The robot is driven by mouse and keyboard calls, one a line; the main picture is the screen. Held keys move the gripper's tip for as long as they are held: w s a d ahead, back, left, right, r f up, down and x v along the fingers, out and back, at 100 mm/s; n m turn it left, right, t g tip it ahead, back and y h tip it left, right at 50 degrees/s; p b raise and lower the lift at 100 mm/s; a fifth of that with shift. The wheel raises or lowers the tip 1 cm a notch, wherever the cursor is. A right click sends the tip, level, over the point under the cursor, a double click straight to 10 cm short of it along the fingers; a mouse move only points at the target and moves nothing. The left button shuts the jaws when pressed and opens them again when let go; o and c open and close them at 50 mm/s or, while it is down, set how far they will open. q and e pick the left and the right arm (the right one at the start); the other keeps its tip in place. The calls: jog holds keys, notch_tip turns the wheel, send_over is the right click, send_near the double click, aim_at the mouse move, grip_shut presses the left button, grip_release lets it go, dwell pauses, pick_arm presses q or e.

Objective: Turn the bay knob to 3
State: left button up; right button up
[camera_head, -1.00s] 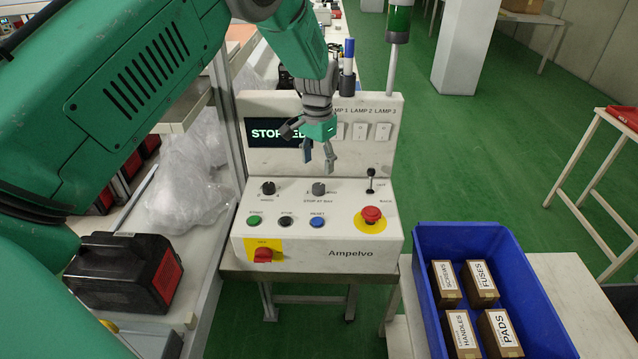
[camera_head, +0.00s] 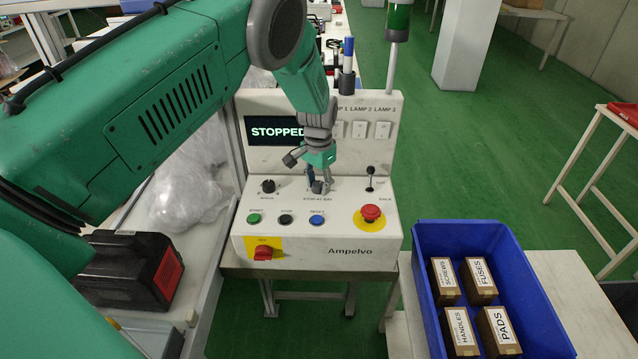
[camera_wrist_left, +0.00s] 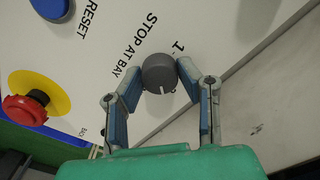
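The bay knob (camera_head: 317,187) is a grey round knob on the white panel's sloping top, above the words STOP AT BAY. My left gripper (camera_head: 319,182) is down at it. In the left wrist view the knob (camera_wrist_left: 160,74) sits between the two fingertips of my left gripper (camera_wrist_left: 160,78), which are spread on either side of it. Whether they touch it I cannot tell. The knob's white mark points toward the gripper's palm; a printed 1 stands beside the knob, and the other numbers are hidden. My right gripper is not in view.
A second knob (camera_head: 268,186), green, black and blue buttons, a red emergency button (camera_head: 371,213), a small lever (camera_head: 370,178) and a red switch (camera_head: 263,254) share the panel. The display (camera_head: 277,131) reads STOPPED. A blue crate (camera_head: 540,310) with boxes stands at right.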

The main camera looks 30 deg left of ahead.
aim_at(318, 183)
pick_arm(q)
jog(key=shift+n, duration=1.1)
jog(key=o, duration=1.1)
jog(key=shift+o, duration=0.2)
jog(key=shift+r, duration=0.3)
notch_tip(318, 183, up, 11)
jog(key=shift+r, duration=0.15)
jog(key=shift+w+a, duration=0.1)
